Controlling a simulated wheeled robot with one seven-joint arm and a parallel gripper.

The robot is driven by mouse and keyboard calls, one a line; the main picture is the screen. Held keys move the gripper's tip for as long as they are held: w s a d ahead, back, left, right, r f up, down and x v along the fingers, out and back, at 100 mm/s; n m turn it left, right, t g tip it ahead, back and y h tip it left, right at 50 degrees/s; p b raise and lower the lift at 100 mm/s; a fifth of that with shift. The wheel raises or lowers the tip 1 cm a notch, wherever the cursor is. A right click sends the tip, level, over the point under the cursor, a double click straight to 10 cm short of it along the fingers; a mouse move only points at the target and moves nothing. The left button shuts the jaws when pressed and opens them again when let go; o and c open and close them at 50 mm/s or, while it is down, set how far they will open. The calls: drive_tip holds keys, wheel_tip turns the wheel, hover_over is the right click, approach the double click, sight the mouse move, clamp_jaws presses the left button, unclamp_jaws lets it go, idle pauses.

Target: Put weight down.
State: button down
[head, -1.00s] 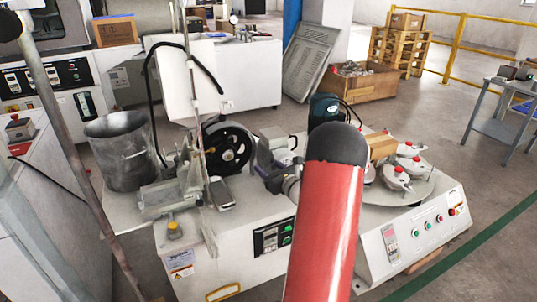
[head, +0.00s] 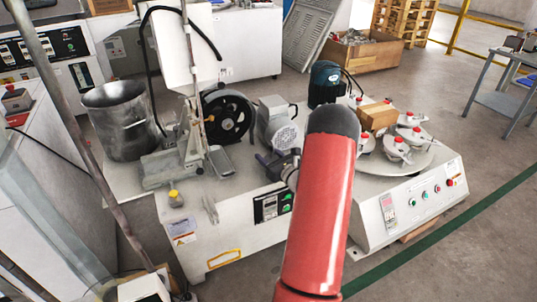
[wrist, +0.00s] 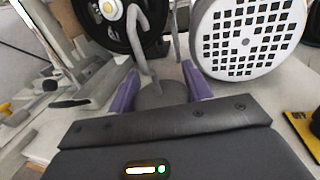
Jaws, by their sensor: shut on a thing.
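My gripper (head: 270,160) is over the bench, just in front of the grey motor and right of the black wheel, partly behind my red arm in the head view. In the wrist view its purple fingers (wrist: 160,92) are shut on a dark grey rounded weight (wrist: 163,96). A bent grey metal rod rises just behind the weight; I cannot tell whether it belongs to it. The weight's underside is hidden, so I cannot tell whether it touches the bench. The weight cannot be made out in the head view.
The motor with a white perforated cover (wrist: 250,40) and the black wheel (head: 228,116) stand close behind my gripper. A metal bucket (head: 122,120) is at left. A round plate with red-topped holders (head: 398,148) is at right. Some bare bench top lies in front of the wheel.

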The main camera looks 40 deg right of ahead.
drive_tip(key=c, duration=0.6)
unclamp_jaws()
